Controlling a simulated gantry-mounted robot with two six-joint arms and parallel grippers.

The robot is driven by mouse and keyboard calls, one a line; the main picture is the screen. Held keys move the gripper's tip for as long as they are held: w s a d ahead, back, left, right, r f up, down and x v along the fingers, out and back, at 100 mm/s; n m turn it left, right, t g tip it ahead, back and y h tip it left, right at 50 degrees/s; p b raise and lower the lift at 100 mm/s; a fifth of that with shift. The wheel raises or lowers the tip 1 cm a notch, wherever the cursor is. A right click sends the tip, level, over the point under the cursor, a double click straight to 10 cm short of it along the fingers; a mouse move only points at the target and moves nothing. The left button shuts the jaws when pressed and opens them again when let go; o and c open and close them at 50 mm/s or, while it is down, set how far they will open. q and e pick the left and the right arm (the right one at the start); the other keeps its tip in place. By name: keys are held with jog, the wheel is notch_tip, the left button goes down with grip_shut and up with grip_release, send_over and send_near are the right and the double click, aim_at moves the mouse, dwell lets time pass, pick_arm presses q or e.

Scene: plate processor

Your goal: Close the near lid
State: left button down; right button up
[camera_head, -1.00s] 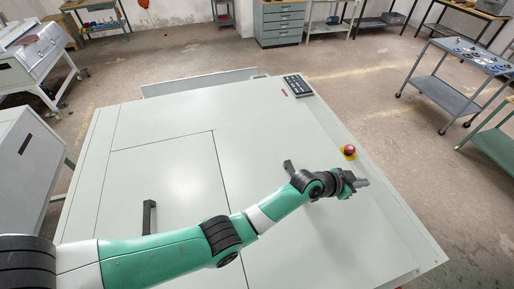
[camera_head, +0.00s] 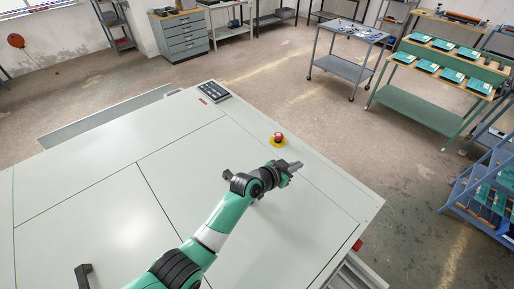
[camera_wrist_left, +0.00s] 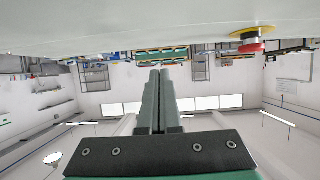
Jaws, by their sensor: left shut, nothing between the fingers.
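The plate processor (camera_head: 105,150) is a large pale grey machine with a flat top, and its panels lie flat with thin seams between them. One dark handle (camera_head: 84,272) stands on the panel at the lower left. Another dark handle (camera_head: 228,175) shows just behind my left wrist. My left gripper (camera_head: 296,165) is shut and empty above the right part of the top, near the red stop button. In the left wrist view its fingers (camera_wrist_left: 157,100) are together with nothing between them. My right gripper is not in view.
A red emergency button (camera_head: 279,138) on a yellow base stands close to my left gripper; it also shows in the left wrist view (camera_wrist_left: 250,46). A black keypad (camera_head: 214,92) sits at the far corner. A grey cart (camera_head: 345,62) and a blue rack (camera_head: 480,195) stand beyond open floor.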

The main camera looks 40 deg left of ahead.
pick_arm(q)
jog(key=s+a+r+p, duration=0.1)
jog(key=s+r+p, duration=0.6)
jog(key=r, duration=0.4)
jog(key=shift+a+p, duration=0.25)
jog(key=shift+p, duration=0.35)
